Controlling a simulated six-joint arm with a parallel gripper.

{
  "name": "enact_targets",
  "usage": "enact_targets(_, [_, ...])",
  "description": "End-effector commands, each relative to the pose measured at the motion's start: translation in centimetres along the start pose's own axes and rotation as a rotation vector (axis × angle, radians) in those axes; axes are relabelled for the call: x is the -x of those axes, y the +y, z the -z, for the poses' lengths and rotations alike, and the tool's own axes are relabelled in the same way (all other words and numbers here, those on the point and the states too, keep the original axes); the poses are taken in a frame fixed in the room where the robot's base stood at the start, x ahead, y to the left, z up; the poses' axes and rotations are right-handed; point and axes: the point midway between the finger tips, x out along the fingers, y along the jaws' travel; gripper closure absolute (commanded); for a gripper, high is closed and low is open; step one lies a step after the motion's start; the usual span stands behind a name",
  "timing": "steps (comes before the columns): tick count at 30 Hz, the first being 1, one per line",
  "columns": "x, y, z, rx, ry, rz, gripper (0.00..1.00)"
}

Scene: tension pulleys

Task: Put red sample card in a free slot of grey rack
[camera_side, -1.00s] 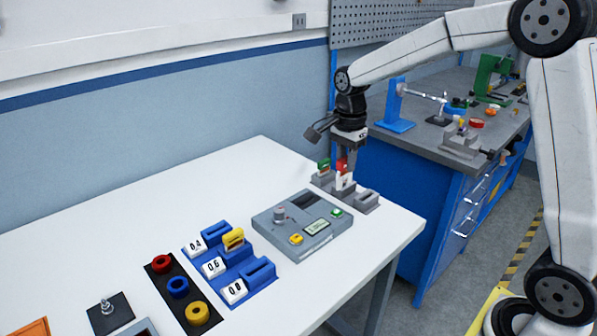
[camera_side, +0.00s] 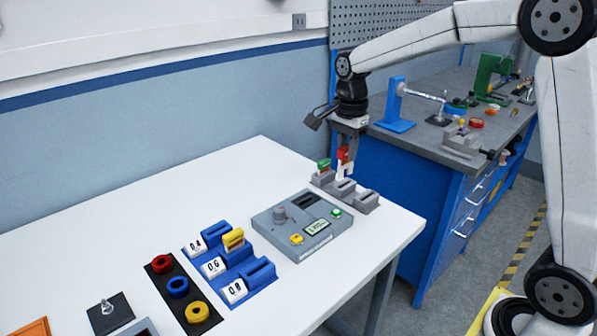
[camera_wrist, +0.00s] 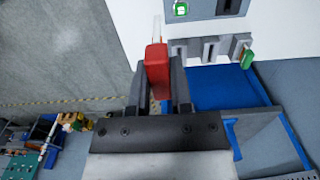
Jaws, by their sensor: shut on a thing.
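My gripper (camera_side: 345,156) is shut on the red sample card (camera_side: 343,153), whose white lower part points down. In the wrist view the red card (camera_wrist: 157,68) stands between the fingers (camera_wrist: 158,82), its pale end pointing away from the camera. The grey rack (camera_side: 362,206) is at the table's far right end. A green card (camera_side: 323,165) fills its far-left slot; the middle and right slots look empty. The held card hangs upright just above the rack, near the middle slot in the side view. In the wrist view it appears left of the rack's slots (camera_wrist: 207,50).
A grey device (camera_side: 290,243) with knob and buttons stands just left of the rack. A blue rack (camera_side: 262,291) with a yellow card is further left, beside a black strip (camera_side: 163,285) of coloured rings. The table's (camera_side: 120,235) back area is clear.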

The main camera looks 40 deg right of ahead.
Motion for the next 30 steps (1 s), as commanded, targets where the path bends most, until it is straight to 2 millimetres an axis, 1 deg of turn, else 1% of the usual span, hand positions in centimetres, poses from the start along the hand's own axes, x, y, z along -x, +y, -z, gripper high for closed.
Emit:
enact_targets(9, [-0.1,-0.2,0.2,0.0,0.0,0.0,1.0])
enact_targets(13, [-0.3,-0.9,0.7,-0.001,0.0,-0.001,1.0])
enact_targets(16, [-0.6,-1.7,1.4,-0.001,0.0,-0.002,1.0])
enact_targets(23, [-1.8,-4.7,4.2,-0.003,0.0,-0.001,1.0])
enact_targets(30, [-3.9,-7.9,8.0,-0.003,0.0,-0.002,1.0])
